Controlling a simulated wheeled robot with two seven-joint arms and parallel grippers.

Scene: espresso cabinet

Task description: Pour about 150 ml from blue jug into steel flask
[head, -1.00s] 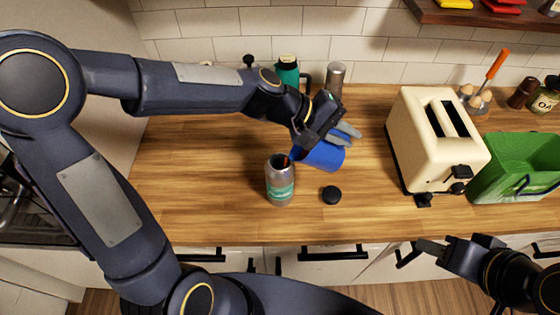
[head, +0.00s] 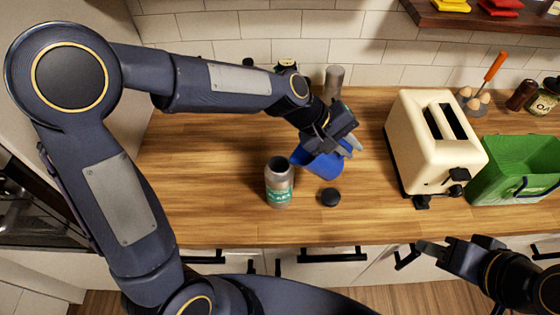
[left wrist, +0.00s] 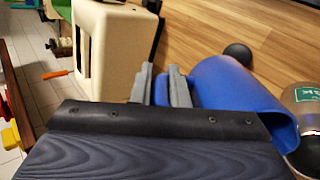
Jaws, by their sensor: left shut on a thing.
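The blue jug (head: 322,162) is held tilted above the counter, its mouth facing left toward the flask. It also shows in the left wrist view (left wrist: 235,88). My left gripper (head: 350,147) is shut on the jug from its right side; its grey fingers (left wrist: 162,82) show at the jug in the left wrist view. The steel flask (head: 279,190), with a green label, stands upright and open just left of the jug's lip. It is partly in the left wrist view (left wrist: 303,100). The liquid levels are hidden. My right gripper (head: 428,248) is away at the front right; its opening is unclear.
A black round cap (head: 330,197) lies on the counter right of the flask. A cream toaster (head: 430,140) and a green crate (head: 510,180) stand to the right. A grey cylinder (head: 333,80) stands behind. The counter left of the flask is clear.

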